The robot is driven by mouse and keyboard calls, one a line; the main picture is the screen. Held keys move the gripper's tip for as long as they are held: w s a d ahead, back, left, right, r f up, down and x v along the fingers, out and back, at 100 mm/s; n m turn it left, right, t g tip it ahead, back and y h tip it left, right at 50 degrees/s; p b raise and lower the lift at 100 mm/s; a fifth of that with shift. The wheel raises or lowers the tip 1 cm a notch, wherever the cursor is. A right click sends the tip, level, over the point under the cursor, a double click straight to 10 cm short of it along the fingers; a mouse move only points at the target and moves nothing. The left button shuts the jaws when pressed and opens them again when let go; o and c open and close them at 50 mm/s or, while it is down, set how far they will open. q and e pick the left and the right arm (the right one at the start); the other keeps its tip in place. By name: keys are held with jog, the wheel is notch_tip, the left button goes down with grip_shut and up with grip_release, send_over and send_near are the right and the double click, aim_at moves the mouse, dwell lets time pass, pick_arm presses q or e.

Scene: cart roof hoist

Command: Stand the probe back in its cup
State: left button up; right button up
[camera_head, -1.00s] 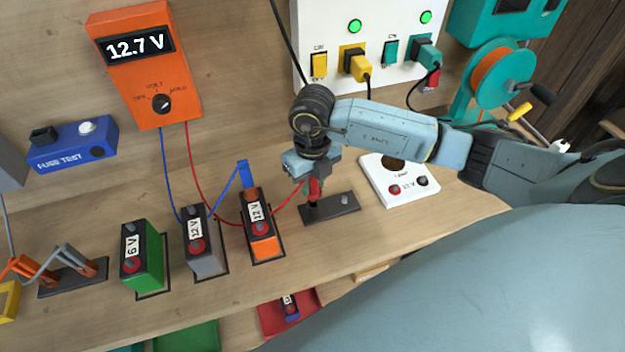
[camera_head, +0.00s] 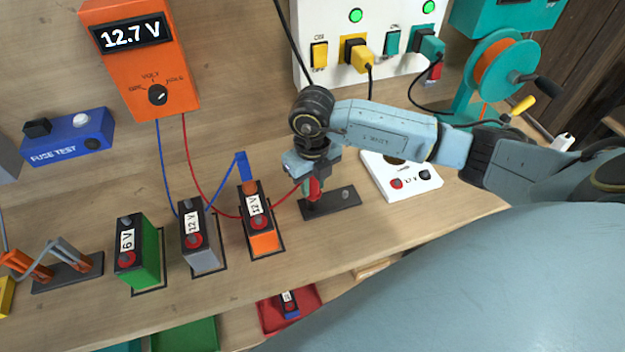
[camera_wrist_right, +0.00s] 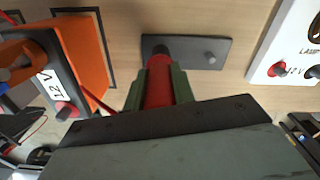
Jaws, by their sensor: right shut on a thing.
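The red probe (camera_head: 315,188) stands upright in the grip of my right gripper (camera_head: 312,184), whose jaws are shut on it. In the right wrist view the red probe body (camera_wrist_right: 158,88) shows between the two green fingers (camera_wrist_right: 158,90). Its dark lower end meets the dark holder plate (camera_head: 343,197) at the plate's left part, where the cup is; how deep it sits is hidden. A small grey peg stands on the plate's right part. A red lead runs left from the probe. The blue probe (camera_head: 241,165) stands at the orange 12 V battery (camera_head: 262,238). My left gripper is not in view.
The orange meter (camera_head: 140,60) reads 12.7 V. A grey 12 V battery (camera_head: 200,250) and a green 6 V battery (camera_head: 140,260) stand to the left. A white lamp box (camera_head: 412,186) is right of the plate. Bare bench lies in front of the plate.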

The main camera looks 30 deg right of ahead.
jog(key=shift+f+b, duration=0.65)
jog(key=shift+f, duration=0.2)
jog(key=o, duration=1.1)
jog(key=shift+r, duration=0.15)
notch_tip(320, 180, up, 13)
jog(key=shift+r, duration=0.15)
jog(key=shift+s, duration=0.1)
